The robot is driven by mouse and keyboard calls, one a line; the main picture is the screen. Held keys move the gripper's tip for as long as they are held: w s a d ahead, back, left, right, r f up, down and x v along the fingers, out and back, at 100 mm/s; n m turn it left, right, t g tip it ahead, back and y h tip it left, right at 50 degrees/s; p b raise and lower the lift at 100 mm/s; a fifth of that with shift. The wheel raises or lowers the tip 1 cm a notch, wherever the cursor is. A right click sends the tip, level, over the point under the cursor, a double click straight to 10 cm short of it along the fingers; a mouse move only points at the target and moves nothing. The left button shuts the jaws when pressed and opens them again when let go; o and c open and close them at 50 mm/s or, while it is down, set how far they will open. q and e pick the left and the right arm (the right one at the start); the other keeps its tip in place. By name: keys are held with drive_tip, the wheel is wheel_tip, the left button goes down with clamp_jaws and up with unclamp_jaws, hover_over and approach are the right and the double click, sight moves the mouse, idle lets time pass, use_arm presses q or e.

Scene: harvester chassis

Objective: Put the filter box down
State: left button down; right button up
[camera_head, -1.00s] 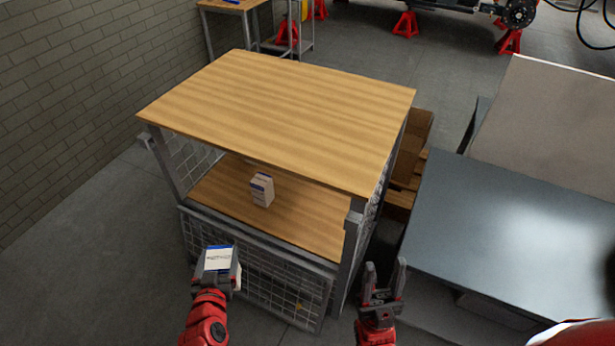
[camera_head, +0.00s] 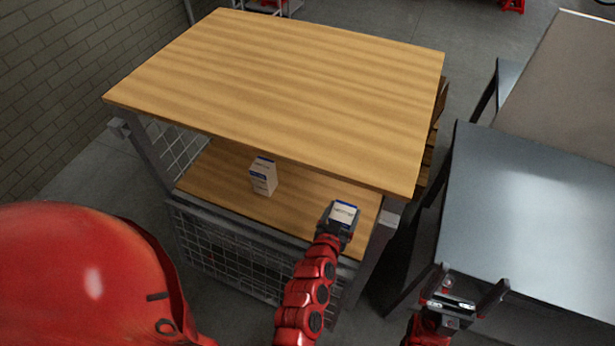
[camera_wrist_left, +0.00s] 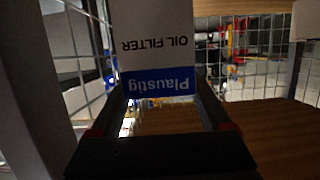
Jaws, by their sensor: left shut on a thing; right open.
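The filter box (camera_head: 344,214), white with a blue band, is in my left gripper (camera_head: 338,222) at the right part of the cart's lower shelf opening. In the left wrist view the box (camera_wrist_left: 160,50) shows upside-down "OIL FILTER" and "Plaustig" lettering between the fingers. The shelf wood (camera_wrist_left: 270,135) shows at the right; I cannot tell whether the box touches it. A second white and blue box (camera_head: 263,177) stands upright on the lower shelf (camera_head: 225,170), left of my left gripper. My right gripper (camera_head: 464,300) is open and empty, right of the cart.
The cart's wooden top (camera_head: 285,85) overhangs the lower shelf. Wire mesh (camera_head: 225,262) and grey posts (camera_head: 150,155) bound the cart. A grey metal table (camera_head: 540,220) stands at the right. Bare shelf lies between the standing box and the held one.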

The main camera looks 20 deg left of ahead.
use_arm(q)
drive_tip(key=w+a+f+b, duration=0.1)
drive_tip(key=w+a+f, duration=0.3)
drive_tip(key=w+a, duration=0.5)
drive_tip(key=shift+w+a+f, duration=0.25)
drive_tip(key=shift+a+f, duration=0.1)
drive_tip(key=shift+a, duration=0.45)
drive_tip(key=shift+c, duration=1.4)
unclamp_jaws()
drive_tip(key=shift+f+b, duration=0.15)
drive_tip(key=shift+b, duration=0.2)
drive_tip(key=shift+o, duration=1.4)
